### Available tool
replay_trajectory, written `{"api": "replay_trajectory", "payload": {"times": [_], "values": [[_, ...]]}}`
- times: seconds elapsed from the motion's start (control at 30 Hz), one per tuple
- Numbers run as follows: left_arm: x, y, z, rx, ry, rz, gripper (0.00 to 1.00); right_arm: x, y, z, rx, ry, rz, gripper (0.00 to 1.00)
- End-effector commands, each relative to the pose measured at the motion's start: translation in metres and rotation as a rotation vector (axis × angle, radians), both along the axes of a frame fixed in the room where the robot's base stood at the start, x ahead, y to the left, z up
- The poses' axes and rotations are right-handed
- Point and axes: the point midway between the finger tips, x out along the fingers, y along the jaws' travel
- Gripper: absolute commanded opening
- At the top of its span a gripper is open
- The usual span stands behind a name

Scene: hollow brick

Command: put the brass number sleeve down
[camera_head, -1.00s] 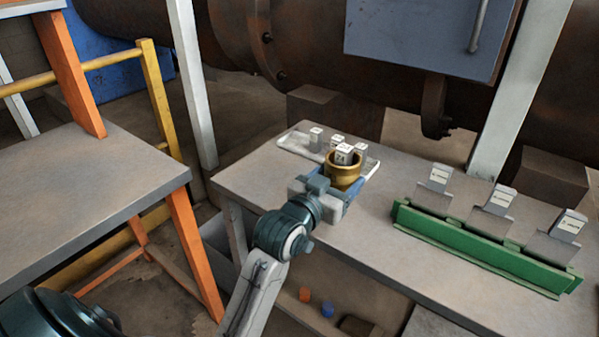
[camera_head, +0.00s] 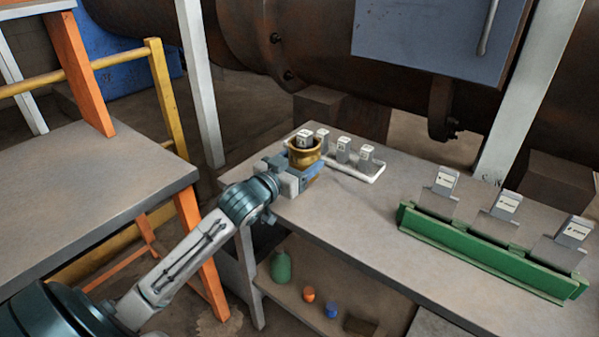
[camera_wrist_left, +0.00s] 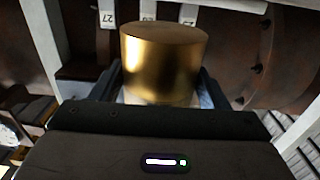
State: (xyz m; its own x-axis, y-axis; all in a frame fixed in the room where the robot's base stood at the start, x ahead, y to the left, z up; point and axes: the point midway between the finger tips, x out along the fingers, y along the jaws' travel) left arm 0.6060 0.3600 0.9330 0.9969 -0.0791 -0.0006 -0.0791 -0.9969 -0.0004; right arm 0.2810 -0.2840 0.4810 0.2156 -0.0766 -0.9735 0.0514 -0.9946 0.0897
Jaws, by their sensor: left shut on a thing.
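The brass sleeve (camera_head: 305,155) is a gold ring-like cup, held upright at the left end of the white tray (camera_head: 360,173). A grey block with a white label (camera_head: 305,137) shows in its mouth. My left gripper (camera_head: 311,168) is shut on the sleeve from the near side. In the left wrist view the sleeve (camera_wrist_left: 164,65) sits between the two dark fingers. Its underside is hidden, so I cannot tell whether it touches the bench or tray. My right gripper is not in view.
A green rack (camera_head: 480,250) with three labelled grey pieces stands at the bench's right. The bench top (camera_head: 350,215) between is clear. A white post (camera_head: 200,85) rises behind left.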

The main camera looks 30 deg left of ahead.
Motion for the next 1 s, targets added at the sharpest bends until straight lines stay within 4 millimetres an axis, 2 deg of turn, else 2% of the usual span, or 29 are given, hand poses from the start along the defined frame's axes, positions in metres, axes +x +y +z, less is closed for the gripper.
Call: {"api": "replay_trajectory", "payload": {"times": [0.13, 0.37, 0.7, 0.73, 0.8, 0.83, 1.0], "values": [[0.0, 0.002, -0.004, -0.001, -0.001, -0.001, 0.31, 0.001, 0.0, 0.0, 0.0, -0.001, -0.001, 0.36], [0.0, 0.002, -0.033, -0.002, 0.0, 0.0, 0.31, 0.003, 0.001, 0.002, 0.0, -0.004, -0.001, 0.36], [0.0, 0.002, -0.036, 0.001, -0.003, -0.001, 0.31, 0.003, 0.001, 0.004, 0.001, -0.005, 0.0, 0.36], [0.0, 0.002, -0.038, 0.0, 0.0, 0.0, 0.71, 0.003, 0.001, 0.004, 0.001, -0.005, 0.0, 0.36], [0.0, 0.002, -0.037, 0.0, 0.0, 0.0, 0.84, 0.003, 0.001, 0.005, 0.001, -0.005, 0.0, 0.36], [0.0, 0.002, -0.037, 0.0, 0.0, 0.0, 0.9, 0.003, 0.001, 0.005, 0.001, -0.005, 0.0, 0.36], [0.0, 0.002, -0.037, 0.0, 0.0, 0.0, 0.9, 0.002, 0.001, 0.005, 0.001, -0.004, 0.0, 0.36]]}}
